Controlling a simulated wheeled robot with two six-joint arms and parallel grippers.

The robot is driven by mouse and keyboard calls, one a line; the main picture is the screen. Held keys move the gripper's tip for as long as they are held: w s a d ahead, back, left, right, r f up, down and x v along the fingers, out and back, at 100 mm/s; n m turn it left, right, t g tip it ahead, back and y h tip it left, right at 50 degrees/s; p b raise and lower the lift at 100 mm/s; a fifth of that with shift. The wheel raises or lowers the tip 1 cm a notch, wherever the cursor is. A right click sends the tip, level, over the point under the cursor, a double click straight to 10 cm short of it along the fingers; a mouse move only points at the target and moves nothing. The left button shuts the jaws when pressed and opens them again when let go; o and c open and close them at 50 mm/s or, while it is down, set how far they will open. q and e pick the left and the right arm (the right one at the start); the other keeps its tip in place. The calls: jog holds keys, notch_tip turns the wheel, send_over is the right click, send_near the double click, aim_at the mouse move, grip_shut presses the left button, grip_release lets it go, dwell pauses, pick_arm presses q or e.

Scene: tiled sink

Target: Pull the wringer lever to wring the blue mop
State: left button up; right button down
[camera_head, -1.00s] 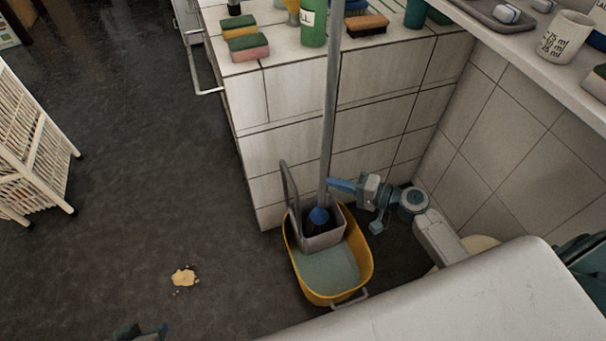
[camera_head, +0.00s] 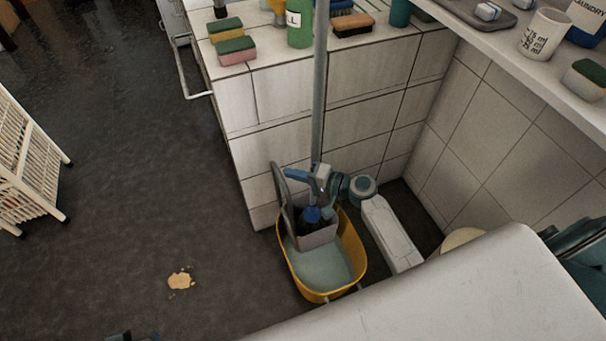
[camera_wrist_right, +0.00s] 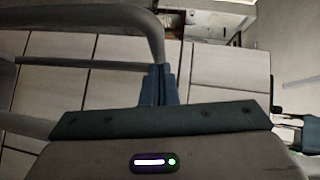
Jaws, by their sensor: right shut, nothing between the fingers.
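The yellow mop bucket (camera_head: 352,250) stands on the floor beside the tiled counter. The grey wringer (camera_head: 320,238) sits at its back, with the upright grey looped lever (camera_head: 279,196) on its left. The blue mop head (camera_head: 311,215) is in the wringer, and its grey pole (camera_head: 319,100) rises upright. My right gripper (camera_head: 288,173) is shut and empty, its blue fingertips close to the lever's upper right. In the right wrist view the shut fingertips (camera_wrist_right: 163,84) are close to a grey curved bar, likely the lever (camera_wrist_right: 120,12); contact is unclear. My left gripper (camera_head: 122,337) barely shows at the bottom edge.
The tiled counter (camera_head: 290,115) stands behind the bucket, with sponges (camera_head: 236,50), a brush (camera_head: 352,25) and a green bottle (camera_head: 300,25) on top. A shelf (camera_head: 520,65) juts out at right. A white rack (camera_head: 25,165) stands left. Open floor lies left of the bucket, with a small spill (camera_head: 181,281).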

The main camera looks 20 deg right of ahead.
pick_arm(q)
jog(key=shift+r, duration=0.15)
pick_arm(e)
jog(key=shift+a, duration=0.1)
jog(key=shift+a+r+p, duration=0.15)
jog(key=shift+a+p, duration=0.2)
jog(key=shift+p, duration=0.05)
pick_arm(q)
jog(key=shift+s+a+r+g+y+p, duration=0.2)
jog(key=shift+s+a+g+y+p, duration=0.2)
jog(key=shift+a+g, duration=0.2)
pick_arm(e)
jog(key=shift+n+g+h, duration=0.3)
jog(key=shift+n, duration=0.1)
jog(key=a, duration=0.4)
jog(key=shift+s+a+f, duration=0.1)
jog(key=shift+a+f, duration=0.1)
jog(key=shift+a, duration=0.2)
